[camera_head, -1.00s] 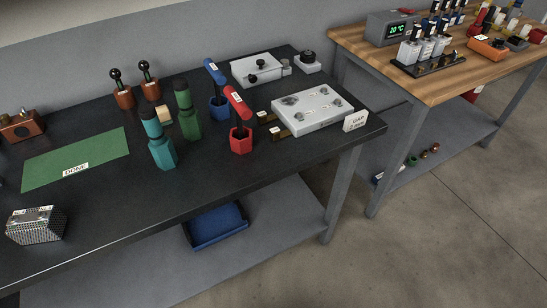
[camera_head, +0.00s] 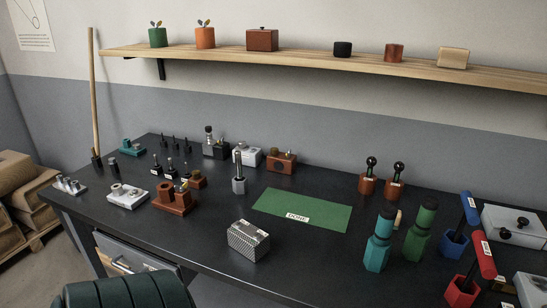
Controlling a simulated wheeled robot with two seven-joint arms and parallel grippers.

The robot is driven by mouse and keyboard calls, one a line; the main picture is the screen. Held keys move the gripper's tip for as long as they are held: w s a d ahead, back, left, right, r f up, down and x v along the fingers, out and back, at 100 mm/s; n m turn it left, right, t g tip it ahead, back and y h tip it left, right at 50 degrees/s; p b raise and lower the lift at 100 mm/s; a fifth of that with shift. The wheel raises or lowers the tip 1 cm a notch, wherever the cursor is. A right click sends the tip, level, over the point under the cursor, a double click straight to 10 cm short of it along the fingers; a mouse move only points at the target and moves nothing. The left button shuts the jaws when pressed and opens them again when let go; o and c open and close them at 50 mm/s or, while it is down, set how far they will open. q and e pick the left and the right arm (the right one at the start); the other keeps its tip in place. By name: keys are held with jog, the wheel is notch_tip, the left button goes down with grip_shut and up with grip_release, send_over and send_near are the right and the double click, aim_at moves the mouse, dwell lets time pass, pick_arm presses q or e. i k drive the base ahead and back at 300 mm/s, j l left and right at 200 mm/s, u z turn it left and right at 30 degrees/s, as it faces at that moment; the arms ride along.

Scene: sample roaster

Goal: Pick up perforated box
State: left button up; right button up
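The perforated box (camera_head: 248,241) is a small silver box with a dotted, hole-patterned surface. It sits on the black workbench near the front edge, just in front of the green mat (camera_head: 328,224) labelled DONE. Nothing is touching the box. Neither of my grippers shows in the head view.
Teal and green bottle-like tools (camera_head: 379,240) and red and blue handled tools (camera_head: 466,275) stand to the right. Brown blocks (camera_head: 173,203), a white fixture (camera_head: 127,196) and small black tools stand left. A dark green rounded object (camera_head: 125,292) is at the bottom left. Bench around the box is clear.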

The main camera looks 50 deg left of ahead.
aim_at(242, 239)
jog(key=u, duration=1.9)
